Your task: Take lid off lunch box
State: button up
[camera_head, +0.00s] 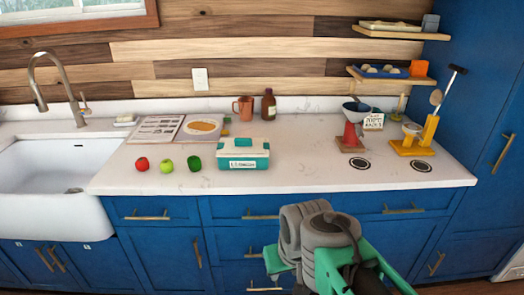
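The lunch box (243,163) stands closed on the white counter, left of the middle. It has a teal body with a white label on its front. Its lid (232,147) is cream with a teal piece in the middle of its top, and it sits on the body. My grey and green arm is in the foreground, low in front of the blue drawers. The green part at its left end looks like my gripper (274,262). It is below and in front of the lunch box, well apart from it. Its fingers cannot be made out clearly.
Behind are an open book (200,128), a mug (243,108) and a brown bottle (269,105). Counter right of the box is clear up to a red-based stand (350,140).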

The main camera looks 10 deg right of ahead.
aim_at(227, 146)
jog(key=u, duration=0.35)
jog(key=i, duration=0.4)
jog(key=u, duration=0.95)
jog(key=i, duration=0.8)
jog(key=u, duration=0.2)
